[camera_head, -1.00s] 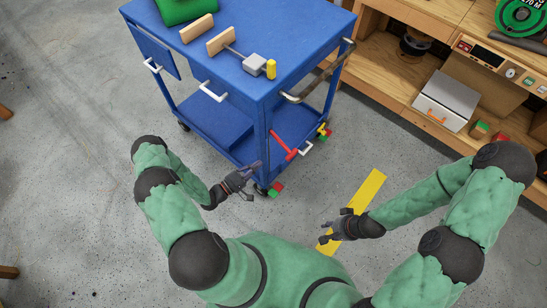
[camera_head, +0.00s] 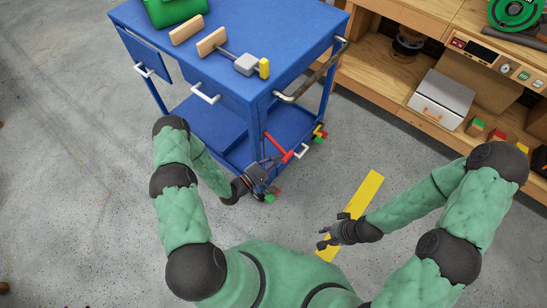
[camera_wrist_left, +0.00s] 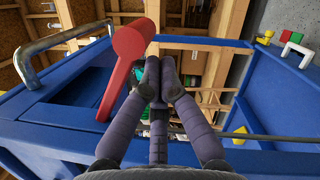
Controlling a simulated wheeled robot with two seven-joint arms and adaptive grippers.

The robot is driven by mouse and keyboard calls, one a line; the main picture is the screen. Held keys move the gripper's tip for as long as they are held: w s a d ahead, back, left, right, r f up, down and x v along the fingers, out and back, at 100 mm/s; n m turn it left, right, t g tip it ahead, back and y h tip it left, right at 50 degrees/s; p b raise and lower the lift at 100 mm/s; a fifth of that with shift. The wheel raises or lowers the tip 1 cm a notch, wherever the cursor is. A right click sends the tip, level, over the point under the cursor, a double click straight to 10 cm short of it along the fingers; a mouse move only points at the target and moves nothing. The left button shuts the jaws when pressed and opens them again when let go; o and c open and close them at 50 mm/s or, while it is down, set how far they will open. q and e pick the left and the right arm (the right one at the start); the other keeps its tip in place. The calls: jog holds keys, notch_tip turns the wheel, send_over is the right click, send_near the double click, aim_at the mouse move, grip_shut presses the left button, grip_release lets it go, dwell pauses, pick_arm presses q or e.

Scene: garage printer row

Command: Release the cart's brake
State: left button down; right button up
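The blue cart (camera_head: 240,62) stands ahead of me. A red lever (camera_head: 278,146) sticks out low at its near corner; in the left wrist view the lever (camera_wrist_left: 125,55) is large, with a round end, just left of the fingers. My left gripper also fills the middle of the left wrist view (camera_wrist_left: 158,85). My right gripper (camera_head: 328,236) is open and empty above the floor, right of the cart.
A mallet (camera_head: 244,64), wooden blocks (camera_head: 211,41) and a green item (camera_head: 174,10) lie on the cart's top. A metal handle (camera_head: 315,76) runs along its right side. A wooden bench (camera_head: 385,82) stands at right. Yellow tape (camera_head: 362,193) marks the open floor.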

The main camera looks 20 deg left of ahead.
pick_arm(q)
jog(key=shift+d+r, duration=0.1)
jog(key=shift+r, duration=0.05)
pick_arm(e)
jog(key=shift+r, duration=0.15)
pick_arm(q)
jog(key=shift+s+d+r+n+p, duration=0.1)
jog(key=shift+d+r+n+p, duration=0.05)
jog(key=shift+n+p, duration=0.25)
pick_arm(e)
jog(key=shift+r, duration=0.2)
